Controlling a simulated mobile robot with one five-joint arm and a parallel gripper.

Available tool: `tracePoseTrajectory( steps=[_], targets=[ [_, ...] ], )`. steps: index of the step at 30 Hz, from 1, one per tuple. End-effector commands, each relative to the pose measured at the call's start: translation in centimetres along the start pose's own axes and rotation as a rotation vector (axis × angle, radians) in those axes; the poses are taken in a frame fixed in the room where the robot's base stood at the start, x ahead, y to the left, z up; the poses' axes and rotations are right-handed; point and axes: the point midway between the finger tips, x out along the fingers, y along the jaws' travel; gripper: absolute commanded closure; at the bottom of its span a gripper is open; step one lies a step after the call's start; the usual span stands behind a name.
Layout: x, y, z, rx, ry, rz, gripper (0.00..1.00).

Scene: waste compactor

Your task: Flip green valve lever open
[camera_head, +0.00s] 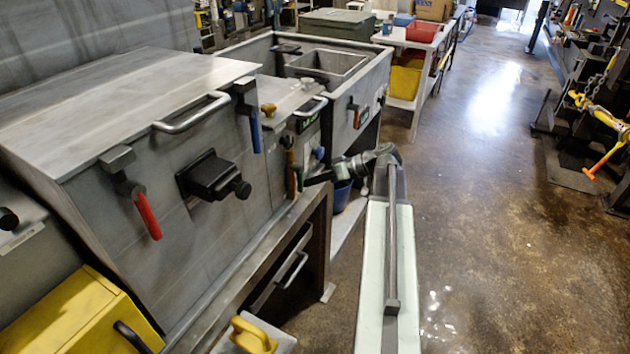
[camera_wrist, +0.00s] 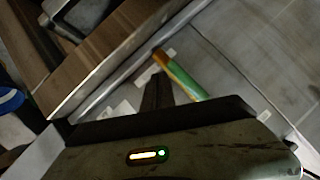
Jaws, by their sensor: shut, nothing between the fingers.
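The green valve lever (camera_wrist: 184,80) is a slim green bar with an orange-brown end, close to my gripper in the wrist view. In the head view its green part (camera_head: 291,182) hangs low on the machine's front, below an orange-brown part. My gripper (camera_head: 308,181) reaches in from the right, its tip beside the lever. In the wrist view the shut, empty fingers (camera_wrist: 156,84) lie just left of the lever. I cannot tell if they touch it.
The grey machine also carries a red lever (camera_head: 147,215), a blue lever (camera_head: 255,133) and a black knob block (camera_head: 212,177). A sink unit (camera_head: 327,66) stands behind. A blue bucket (camera_head: 341,195) sits below my arm.

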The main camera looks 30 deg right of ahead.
Motion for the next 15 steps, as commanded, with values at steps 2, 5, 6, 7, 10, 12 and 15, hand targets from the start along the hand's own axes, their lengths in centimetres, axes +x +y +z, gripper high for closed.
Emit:
tracePoseTrajectory(
  steps=[2,5,6,7,10,12,15],
  targets=[
    [-0.4,1.0,-0.5,0.0,-0.001,-0.001,1.0],
    [-1.2,2.7,-1.2,-0.001,-0.002,-0.002,1.0],
    [-1.6,3.5,-1.5,-0.001,-0.002,-0.003,1.0],
    [-2.5,3.7,-1.1,0.0,-0.001,0.0,1.0],
    [-4.8,4.9,-0.4,0.001,0.0,0.001,1.0],
    [-6.2,5.6,-0.1,0.001,-0.001,0.0,1.0],
    [-7.8,6.5,0.4,-0.001,-0.002,-0.001,1.0]
  ],
)
